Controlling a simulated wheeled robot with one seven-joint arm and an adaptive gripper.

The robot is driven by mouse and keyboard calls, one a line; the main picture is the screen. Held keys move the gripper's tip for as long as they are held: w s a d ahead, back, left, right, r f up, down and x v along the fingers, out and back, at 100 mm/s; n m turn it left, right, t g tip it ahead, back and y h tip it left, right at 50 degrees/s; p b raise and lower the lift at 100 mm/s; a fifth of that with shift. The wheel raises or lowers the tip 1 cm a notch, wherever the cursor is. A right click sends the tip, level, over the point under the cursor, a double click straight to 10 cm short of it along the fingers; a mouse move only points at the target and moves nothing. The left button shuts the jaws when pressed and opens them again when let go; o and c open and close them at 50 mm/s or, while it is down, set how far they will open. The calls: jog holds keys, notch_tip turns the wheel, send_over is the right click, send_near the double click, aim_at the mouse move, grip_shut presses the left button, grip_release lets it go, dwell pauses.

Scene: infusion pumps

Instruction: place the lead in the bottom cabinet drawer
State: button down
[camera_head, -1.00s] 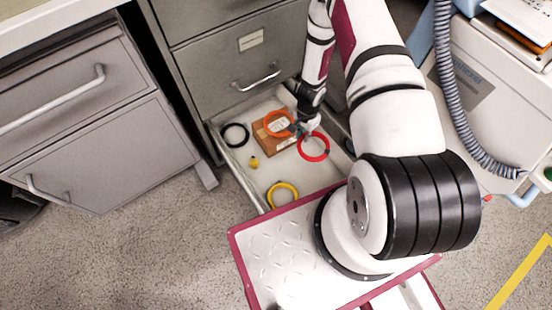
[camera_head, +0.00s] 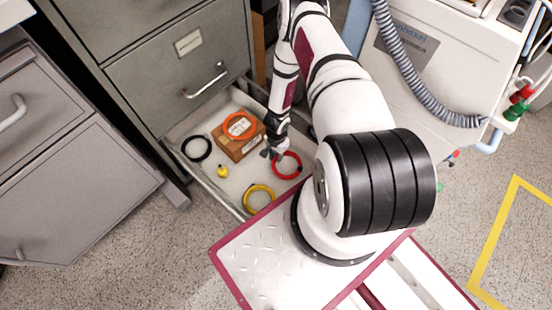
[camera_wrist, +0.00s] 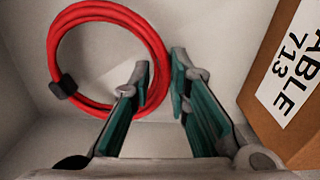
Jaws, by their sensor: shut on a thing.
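The lead seems to be the red coiled cable (camera_head: 288,178) in the open bottom drawer (camera_head: 236,186) of the grey cabinet. My gripper (camera_head: 270,153) reaches down into that drawer from behind. In the wrist view the red coil (camera_wrist: 100,12) has a dark clip on its left. Its right side passes between the fingertips of my gripper (camera_wrist: 160,77), which are shut on it. The coil is low over the drawer floor; I cannot tell whether it rests there. A brown box (camera_head: 246,150) stands beside it, with an orange coil (camera_head: 238,117) on top.
The drawer also holds a black coil (camera_head: 183,148), a yellow coil (camera_head: 246,199) and a small yellow object (camera_head: 222,171). Another grey cabinet (camera_head: 75,185) stands at the left. A pale machine (camera_head: 440,90) with a grey hose stands at the right.

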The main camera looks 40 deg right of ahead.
notch_tip(320, 180, down, 2)
jog(key=shift+b, duration=0.3)
jog(key=shift+r, duration=0.1)
jog(key=c, duration=1.5)
grip_release()
